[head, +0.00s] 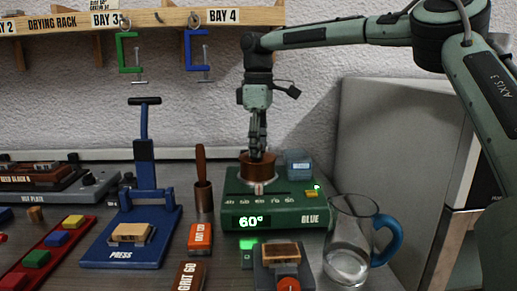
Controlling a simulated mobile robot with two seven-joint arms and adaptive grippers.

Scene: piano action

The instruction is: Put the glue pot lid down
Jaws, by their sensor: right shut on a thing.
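The copper glue pot (259,173) sits in the green glue warmer (270,205), whose display reads 60°. My right gripper (257,153) points straight down at the top of the pot, its fingers closed together. It is shut on the glue pot lid at the pot's mouth. The lid is mostly hidden by the fingers and the pot's rim, and I cannot tell whether it rests on the pot or is just above it. My left gripper is not in view.
A glass jug (348,245) with a blue handle stands right of the warmer. A brown-handled tool stands in a copper holder (203,200) on the left. A blue press (140,225), orange grit block (200,238) and small vise-like stand (283,270) crowd the bench. The drying rack (60,24) hangs above.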

